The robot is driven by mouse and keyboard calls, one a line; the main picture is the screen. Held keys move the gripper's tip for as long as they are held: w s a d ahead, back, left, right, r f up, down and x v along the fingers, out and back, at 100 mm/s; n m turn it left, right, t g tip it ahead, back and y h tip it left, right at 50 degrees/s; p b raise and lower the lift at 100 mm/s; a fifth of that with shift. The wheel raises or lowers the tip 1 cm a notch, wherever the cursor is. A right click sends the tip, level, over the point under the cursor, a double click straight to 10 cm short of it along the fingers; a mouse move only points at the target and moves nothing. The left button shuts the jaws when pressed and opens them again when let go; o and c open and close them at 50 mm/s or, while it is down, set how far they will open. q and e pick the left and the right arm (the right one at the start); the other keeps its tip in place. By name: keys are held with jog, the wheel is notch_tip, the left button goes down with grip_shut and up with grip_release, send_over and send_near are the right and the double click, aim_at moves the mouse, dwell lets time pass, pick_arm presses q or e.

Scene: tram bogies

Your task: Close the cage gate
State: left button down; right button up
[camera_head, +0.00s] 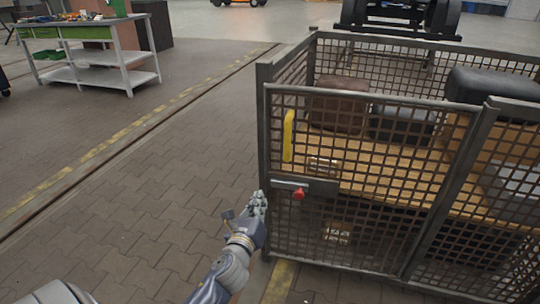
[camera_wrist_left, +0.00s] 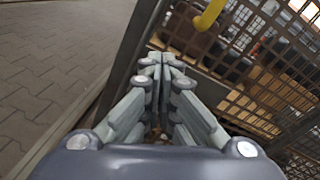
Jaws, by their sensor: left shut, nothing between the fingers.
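The cage gate (camera_head: 375,180) is the mesh front panel of the metal cage, in a grey frame. Its left edge stands close to the cage's left corner post (camera_head: 264,130); I cannot tell whether they touch. It carries a yellow handle (camera_head: 288,136) and a latch plate with a red knob (camera_head: 299,194). The yellow handle also shows in the wrist view (camera_wrist_left: 208,16). My left gripper (camera_head: 258,203) is shut and empty, just left of the latch, beside the gate's left edge. In the wrist view its fingertips (camera_wrist_left: 166,62) meet near the grey frame; contact is unclear. My right gripper is out of view.
Inside the cage are a brown case (camera_head: 338,105), dark cases and wooden boards. A workbench (camera_head: 95,50) stands at the back left. A rail with a yellow line (camera_head: 110,145) crosses the floor. The paved floor left of the cage is clear.

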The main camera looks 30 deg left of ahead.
pick_arm(q)
jog(key=w+a+r+m, duration=0.1)
jog(key=a+r+m, duration=0.1)
jog(key=m, duration=0.2)
jog(key=b, duration=0.1)
send_near(271, 157)
jog(key=shift+m+t, duration=0.4)
jog(key=x, duration=0.5)
jog(key=shift+w+f, duration=0.3)
jog(key=shift+f, duration=0.1)
jog(key=shift+w+a+b, duration=0.3)
jog(key=shift+w, duration=0.4)
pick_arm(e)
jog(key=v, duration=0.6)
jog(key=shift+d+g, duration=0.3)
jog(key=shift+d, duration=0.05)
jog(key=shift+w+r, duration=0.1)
